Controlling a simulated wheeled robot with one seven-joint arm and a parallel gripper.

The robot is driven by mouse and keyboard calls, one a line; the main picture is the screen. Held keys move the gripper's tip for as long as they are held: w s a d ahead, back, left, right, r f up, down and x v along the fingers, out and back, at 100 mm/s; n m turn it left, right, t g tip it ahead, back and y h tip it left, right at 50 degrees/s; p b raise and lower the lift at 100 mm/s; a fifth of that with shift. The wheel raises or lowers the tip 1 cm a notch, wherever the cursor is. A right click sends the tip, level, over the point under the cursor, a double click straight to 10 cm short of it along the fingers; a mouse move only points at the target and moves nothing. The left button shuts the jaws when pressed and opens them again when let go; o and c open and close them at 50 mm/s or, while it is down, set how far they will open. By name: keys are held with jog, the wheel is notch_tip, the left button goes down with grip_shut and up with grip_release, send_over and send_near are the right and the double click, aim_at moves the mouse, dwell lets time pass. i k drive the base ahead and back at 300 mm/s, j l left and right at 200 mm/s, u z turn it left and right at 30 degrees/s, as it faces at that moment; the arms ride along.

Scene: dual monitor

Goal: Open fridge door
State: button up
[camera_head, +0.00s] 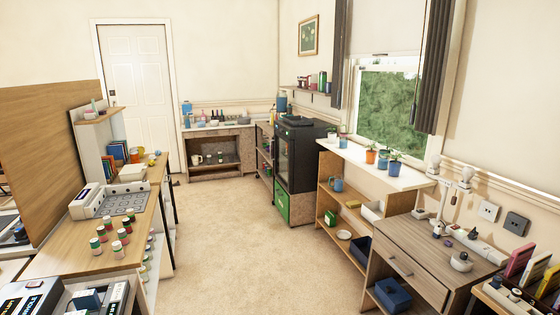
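No thing in view is plainly a fridge. A black appliance (304,150) stands in the middle distance, right of centre, with a dark glass front and a green lower panel (282,206). I cannot tell whether it is a fridge or an oven. Its front looks shut and faces left, toward the open floor. A dark pan-like thing (297,120) sits on its top. My gripper is not in view, so its place and state are hidden.
Bare beige carpet (225,245) runs down the middle to the appliance. A wooden counter (85,250) with jars lines the left. A shelf unit (325,200) with potted plants and a drawer desk (425,287) line the right. A white door (137,75) is at the back.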

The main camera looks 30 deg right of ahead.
aim_at(289, 187)
jog(key=i+l+z, duration=0.15)
jog(key=i, duration=0.15)
jog(key=i+z, duration=0.15)
jog(key=i, duration=0.15)
jog(key=i+l+z, duration=0.1)
jog(key=i+z, duration=0.25)
jog(key=i, duration=3.5)
jog(key=i+u, duration=0.15)
jog(key=i, duration=0.35)
jog(key=i+l+u, duration=0.15)
jog(key=i, duration=0.4)
jog(key=i+l+u, duration=0.15)
jog(key=i, duration=0.35)
jog(key=i+l+u, duration=0.15)
jog(key=i, duration=0.35)
jog(key=l, duration=0.1)
